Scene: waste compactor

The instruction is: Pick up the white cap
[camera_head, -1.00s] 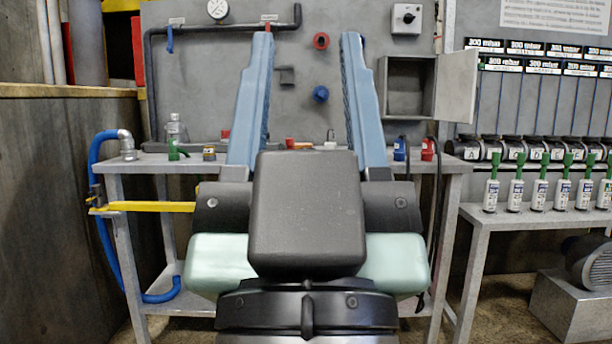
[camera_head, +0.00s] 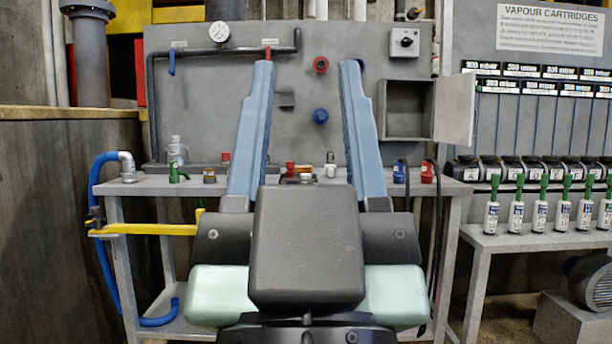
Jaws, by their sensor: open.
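My gripper (camera_head: 309,75) fills the middle of the view, its two long blue fingers spread wide and pointing up and away. It is open with nothing between the fingers. A small white cap-like piece (camera_head: 331,171) stands on the grey workbench (camera_head: 140,186), between the fingers in the picture and right of a red-topped fitting (camera_head: 290,168). The cap is small and apart from the fingers. My gripper's body hides the middle of the bench front.
Red and blue fittings (camera_head: 399,173) stand on the bench at right, a green-and-grey valve (camera_head: 176,160) at left. An open grey box door (camera_head: 455,108) juts from the back panel. A yellow bar (camera_head: 150,229) and blue hose (camera_head: 105,260) are at left.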

